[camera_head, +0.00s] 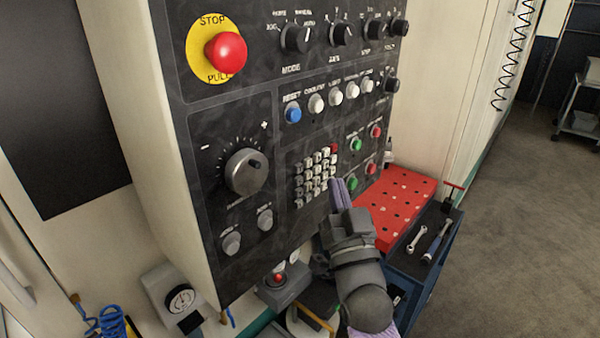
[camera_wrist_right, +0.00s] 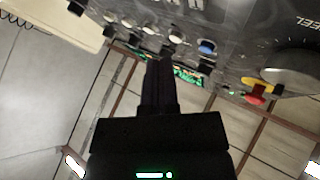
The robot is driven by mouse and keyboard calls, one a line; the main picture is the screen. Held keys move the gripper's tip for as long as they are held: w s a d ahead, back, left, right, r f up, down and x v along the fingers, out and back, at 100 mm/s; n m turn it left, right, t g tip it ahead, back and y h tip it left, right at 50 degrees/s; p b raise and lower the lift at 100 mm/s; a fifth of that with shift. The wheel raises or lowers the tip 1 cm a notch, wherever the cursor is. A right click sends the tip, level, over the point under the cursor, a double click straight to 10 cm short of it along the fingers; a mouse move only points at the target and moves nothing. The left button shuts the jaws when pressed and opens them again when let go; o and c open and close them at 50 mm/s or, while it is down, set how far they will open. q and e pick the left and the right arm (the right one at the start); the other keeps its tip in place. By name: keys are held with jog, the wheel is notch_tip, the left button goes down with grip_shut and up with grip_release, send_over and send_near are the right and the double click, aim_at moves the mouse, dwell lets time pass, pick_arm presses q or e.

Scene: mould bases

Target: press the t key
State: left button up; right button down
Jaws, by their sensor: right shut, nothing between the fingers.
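The keypad (camera_head: 315,177) is a block of small pale keys with one red key at its upper right corner, on the dark control panel (camera_head: 215,135) in the head view. The key letters are too small to read, so I cannot tell which is the t key. My right gripper (camera_head: 338,184) is shut and empty, its fingertips close to the lower right of the keypad. I cannot tell whether they touch the panel. In the right wrist view the shut fingers (camera_wrist_right: 159,65) point towards the panel; I cannot make out the keypad there. My left gripper is not in view.
A red stop button (camera_head: 226,53) on a yellow disc sits at the panel's upper left. A large dial (camera_head: 245,171) is left of the keypad; green and red buttons (camera_head: 355,145) are right. A red perforated plate (camera_head: 405,188) and wrenches lie on a blue cart (camera_head: 424,272).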

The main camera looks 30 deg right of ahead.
aim_at(298, 168)
jog(key=w, duration=0.1)
jog(key=w+a, duration=0.1)
jog(key=w, duration=0.2)
jog(key=shift+a+b, duration=0.3)
jog(key=shift+a, duration=0.05)
jog(key=shift+s, duration=0.1)
dwell(0.8)
dwell(0.8)
jog(key=shift+w+a, duration=0.15)
jog(key=shift+w, duration=0.25)
